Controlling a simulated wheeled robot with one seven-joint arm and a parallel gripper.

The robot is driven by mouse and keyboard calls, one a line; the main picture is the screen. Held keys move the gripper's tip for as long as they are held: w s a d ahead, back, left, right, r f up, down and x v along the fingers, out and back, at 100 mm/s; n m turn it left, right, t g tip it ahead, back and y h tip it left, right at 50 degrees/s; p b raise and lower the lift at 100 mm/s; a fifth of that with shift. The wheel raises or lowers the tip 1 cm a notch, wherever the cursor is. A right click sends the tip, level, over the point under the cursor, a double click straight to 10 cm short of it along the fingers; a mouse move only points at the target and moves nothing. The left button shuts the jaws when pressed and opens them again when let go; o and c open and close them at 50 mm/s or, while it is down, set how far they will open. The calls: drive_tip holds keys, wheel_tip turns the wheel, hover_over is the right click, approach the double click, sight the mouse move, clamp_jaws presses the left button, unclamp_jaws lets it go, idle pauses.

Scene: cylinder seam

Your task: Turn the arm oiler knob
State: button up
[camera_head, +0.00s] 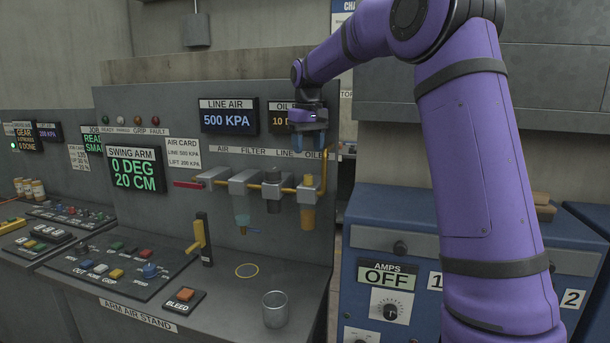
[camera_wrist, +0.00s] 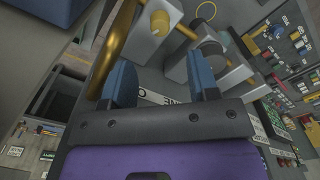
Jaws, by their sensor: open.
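The oiler (camera_head: 309,194) is the rightmost grey block in the row on the back panel, with an amber bowl below it and a small yellow knob (camera_head: 309,181) on top. The label above reads "LINE OILE", its end hidden. My gripper (camera_head: 310,142) is open and empty, fingers pointing down, above the oiler and apart from it. In the wrist view the blue fingers (camera_wrist: 162,80) are spread apart. The yellow knob (camera_wrist: 160,23) on its grey block lies beyond the fingertips, near the top of the picture. The oil display (camera_head: 284,117) is partly hidden behind my gripper and shows "10".
A yellow pipe (camera_head: 325,172) rises just right of the oiler. Other grey blocks (camera_head: 243,183) stand left of it, one with a red handle (camera_head: 188,184). A glass cup (camera_head: 275,309) and a yellow ring (camera_head: 246,270) rest on the stand below. A blue cabinet (camera_head: 420,255) stands right.

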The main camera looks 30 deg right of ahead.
sight(308, 180)
wheel_tip(308, 180, down, 9)
drive_tip(key=shift+r, duration=0.1)
idle(0.4)
drive_tip(key=c, duration=0.9)
